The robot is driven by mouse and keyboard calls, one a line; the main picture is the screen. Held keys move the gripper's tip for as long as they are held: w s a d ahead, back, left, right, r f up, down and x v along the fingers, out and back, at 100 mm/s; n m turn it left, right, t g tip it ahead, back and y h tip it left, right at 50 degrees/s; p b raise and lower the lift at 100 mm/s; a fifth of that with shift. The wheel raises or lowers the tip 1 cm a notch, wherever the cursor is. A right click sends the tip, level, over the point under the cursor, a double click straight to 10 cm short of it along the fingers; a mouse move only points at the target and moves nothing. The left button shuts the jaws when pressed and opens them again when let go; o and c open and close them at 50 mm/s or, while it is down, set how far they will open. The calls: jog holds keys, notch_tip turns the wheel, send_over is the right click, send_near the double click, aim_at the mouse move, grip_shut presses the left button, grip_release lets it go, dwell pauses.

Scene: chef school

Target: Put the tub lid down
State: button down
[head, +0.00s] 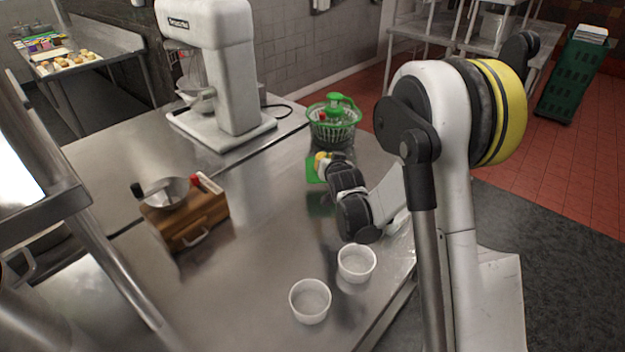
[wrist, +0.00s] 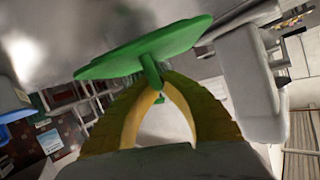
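The tub lid is a flat green piece with a short stem, close up in the wrist view (wrist: 150,48). My gripper (wrist: 155,80) has yellow fingers whose tips come together on the green stem, so it is shut on the tub lid. In the head view my gripper (head: 322,158) is over the far right part of the steel table, and the green tub lid (head: 313,168) shows partly beside and below it. The rest of the lid is hidden by the gripper. A green reflection lies on the table below, and I cannot tell the exact gap.
Two white bowls (head: 310,300) (head: 356,263) are near the front edge. A wooden box (head: 187,222) with a metal bowl (head: 165,192) and a white mixer (head: 222,100) are left. The middle steel tabletop (head: 265,225) is clear.

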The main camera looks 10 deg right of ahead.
aim_at(315, 172)
jog(key=w+a+f, duration=0.2)
jog(key=a, duration=0.1)
jog(key=shift+f+b, duration=0.15)
jog(key=shift+b, duration=0.15)
notch_tip(315, 172, down, 4)
jog(key=shift+f+b, duration=0.1)
jog(key=shift+b, duration=0.8)
jog(key=c, duration=1.6)
grip_release()
